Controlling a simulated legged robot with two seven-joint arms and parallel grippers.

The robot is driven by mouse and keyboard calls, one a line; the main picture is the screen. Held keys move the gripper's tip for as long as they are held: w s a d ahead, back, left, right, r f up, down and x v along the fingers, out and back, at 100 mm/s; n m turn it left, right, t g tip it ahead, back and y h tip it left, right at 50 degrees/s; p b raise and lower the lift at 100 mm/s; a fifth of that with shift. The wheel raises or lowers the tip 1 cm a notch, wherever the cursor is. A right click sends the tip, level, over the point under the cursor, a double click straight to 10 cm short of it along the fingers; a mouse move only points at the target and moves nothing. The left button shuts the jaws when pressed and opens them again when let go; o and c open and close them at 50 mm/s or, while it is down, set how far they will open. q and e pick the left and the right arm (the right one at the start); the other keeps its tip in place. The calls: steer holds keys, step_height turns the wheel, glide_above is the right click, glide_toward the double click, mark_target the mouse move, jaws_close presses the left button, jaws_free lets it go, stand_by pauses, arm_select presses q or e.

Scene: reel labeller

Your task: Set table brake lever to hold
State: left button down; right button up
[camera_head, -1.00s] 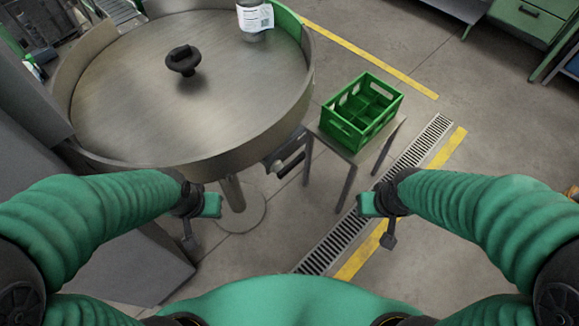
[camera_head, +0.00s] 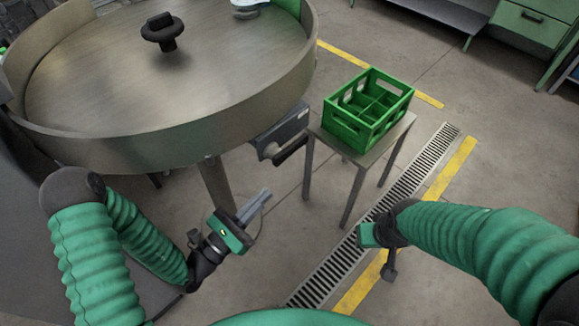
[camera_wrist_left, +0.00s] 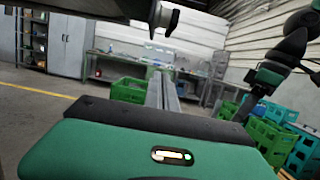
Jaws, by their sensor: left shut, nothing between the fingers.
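The round steel table (camera_head: 90,85) fills the upper left of the head view. A grey box (camera_head: 284,132) sits under its right rim with a dark lever-like bar (camera_head: 291,150) on its lower side, likely the brake lever; its setting cannot be read. My left gripper (camera_head: 265,192) is shut and empty, pointing up and right, below the box and apart from it. Its closed fingers (camera_wrist_left: 161,95) also show in the left wrist view, with a dark pointed part (camera_wrist_left: 165,18) hanging above them. My right gripper (camera_head: 366,236) hangs at the lower right; its fingers are unclear.
A black knob (camera_head: 162,33) stands on the table. A green crate (camera_head: 370,110) rests on a small stand (camera_head: 405,128) right of the box. The table's leg (camera_head: 214,185) is close to my left gripper. A floor drain (camera_head: 340,260) runs beside a yellow line.

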arm_select(q)
steer(key=shift+d+r, duration=0.1)
steer(key=shift+r, duration=0.05)
steer(key=w+d+r+p, duration=0.1)
steer(key=w+d+r, duration=0.5)
steer(key=shift+w+d+r, duration=0.25)
steer(key=shift+w+d, duration=0.05)
steer(key=shift+d, duration=0.05)
stand_by(0.3)
steer(key=shift+w, duration=0.15)
